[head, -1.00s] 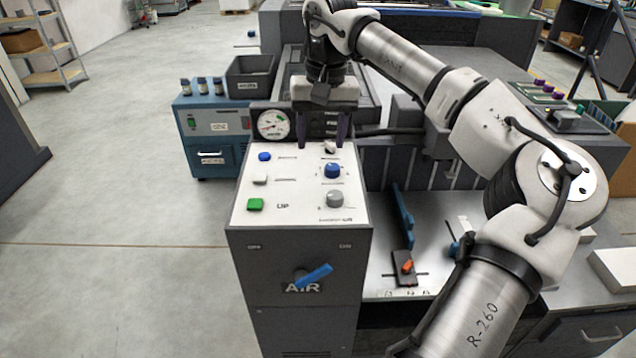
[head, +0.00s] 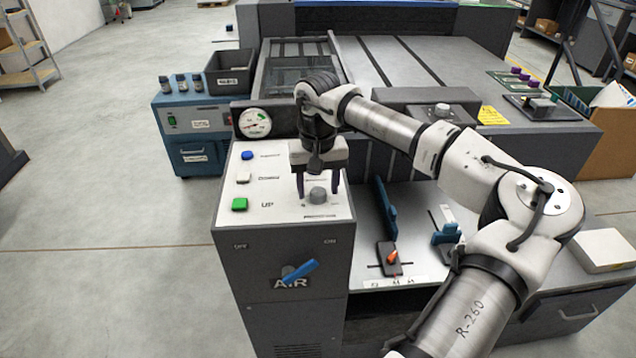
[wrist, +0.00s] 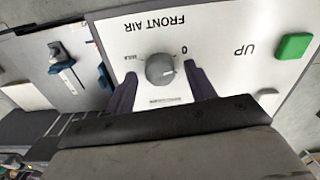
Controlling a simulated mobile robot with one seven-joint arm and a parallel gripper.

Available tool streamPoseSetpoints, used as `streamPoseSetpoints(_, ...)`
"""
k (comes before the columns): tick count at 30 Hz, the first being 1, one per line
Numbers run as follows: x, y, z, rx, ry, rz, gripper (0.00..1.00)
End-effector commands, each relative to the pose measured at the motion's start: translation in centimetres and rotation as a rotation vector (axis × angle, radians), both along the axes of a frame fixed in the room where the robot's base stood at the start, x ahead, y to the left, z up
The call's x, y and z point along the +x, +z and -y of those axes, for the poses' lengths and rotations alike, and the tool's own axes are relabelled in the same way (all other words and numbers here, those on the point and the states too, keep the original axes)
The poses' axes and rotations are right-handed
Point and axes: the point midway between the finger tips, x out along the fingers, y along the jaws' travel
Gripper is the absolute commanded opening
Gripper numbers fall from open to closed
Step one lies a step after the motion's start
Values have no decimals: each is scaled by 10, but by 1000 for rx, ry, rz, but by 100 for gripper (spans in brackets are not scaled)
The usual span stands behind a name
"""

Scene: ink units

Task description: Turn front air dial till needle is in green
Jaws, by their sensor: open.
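The front air dial, a grey round knob (head: 318,194), sits on the white top of the control cabinet; in the wrist view the knob (wrist: 160,70) has "FRONT AIR" printed beside it, upside down. My gripper (head: 318,190) points down over it, open. In the wrist view its dark fingers (wrist: 155,76) stand on either side of the knob, with a visible gap at least on the right. Whether they reach down beside it fully is hard to tell. The round pressure gauge (head: 255,123) stands behind the panel, with green and red marks; its needle is too small to read surely.
Blue (head: 247,155), white (head: 243,178) and green (head: 240,204) buttons line the panel's left side. A blue AIR lever (head: 301,270) is on the cabinet front. Blue guides (head: 386,212) stand on the bed to the right.

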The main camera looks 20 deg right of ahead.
Motion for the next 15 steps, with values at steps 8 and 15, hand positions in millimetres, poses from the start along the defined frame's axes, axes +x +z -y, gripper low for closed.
streamPoseSetpoints(8, 0, -4, 0, 1, 0, 0, 55)
streamPoseSetpoints(15, 0, -4, 0, 1, 0, 0, 31)
